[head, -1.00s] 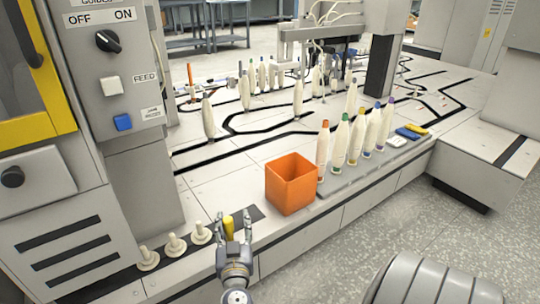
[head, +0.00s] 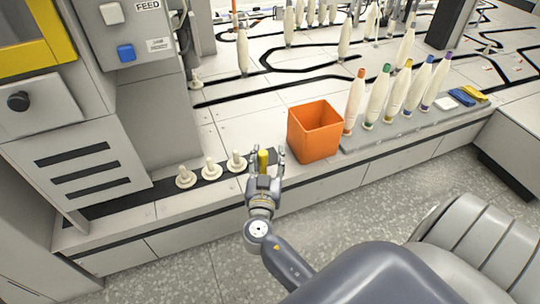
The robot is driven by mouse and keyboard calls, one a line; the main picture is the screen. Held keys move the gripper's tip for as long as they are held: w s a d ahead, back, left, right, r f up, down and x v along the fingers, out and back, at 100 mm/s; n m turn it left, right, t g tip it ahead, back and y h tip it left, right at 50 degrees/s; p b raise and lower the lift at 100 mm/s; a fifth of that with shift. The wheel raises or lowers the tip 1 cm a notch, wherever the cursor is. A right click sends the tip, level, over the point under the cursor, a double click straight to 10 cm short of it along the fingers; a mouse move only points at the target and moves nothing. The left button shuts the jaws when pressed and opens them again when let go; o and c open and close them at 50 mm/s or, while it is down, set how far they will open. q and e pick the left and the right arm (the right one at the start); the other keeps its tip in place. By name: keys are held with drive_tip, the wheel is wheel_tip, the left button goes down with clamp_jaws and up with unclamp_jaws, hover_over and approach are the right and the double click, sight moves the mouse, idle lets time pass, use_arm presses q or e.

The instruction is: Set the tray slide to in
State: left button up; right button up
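My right gripper (head: 267,155) is at the table's front edge, left of the orange bin. Its two fingers stand apart, one on each side of a small upright yellow piece (head: 263,160). The piece looks like a handle on the dark strip (head: 209,172), probably the slide's. It is closer to the left finger, and a gap shows on its right. Contact cannot be made out. The piece's base is hidden by the gripper. A grey tray (head: 352,146) with several pale bobbins with coloured tips stands right of the bin. My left gripper is out of view.
The orange bin (head: 314,143) stands close to the right finger. Several cream pegs (head: 211,168) stand on the strip to the left. A control cabinet (head: 110,70) with a blue button (head: 126,52) rises at left. Bare table lies behind the gripper.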

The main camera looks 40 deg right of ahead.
drive_tip(key=shift+s+a+f, duration=0.1)
drive_tip(key=shift+s+a, duration=0.25)
drive_tip(key=shift+s, duration=0.1)
drive_tip(key=b+v, duration=0.5)
drive_tip(key=v, duration=0.6)
idle(0.5)
drive_tip(key=shift+s+a, duration=0.1)
drive_tip(key=shift+s, duration=0.05)
drive_tip(key=shift+b, duration=0.4)
idle(0.3)
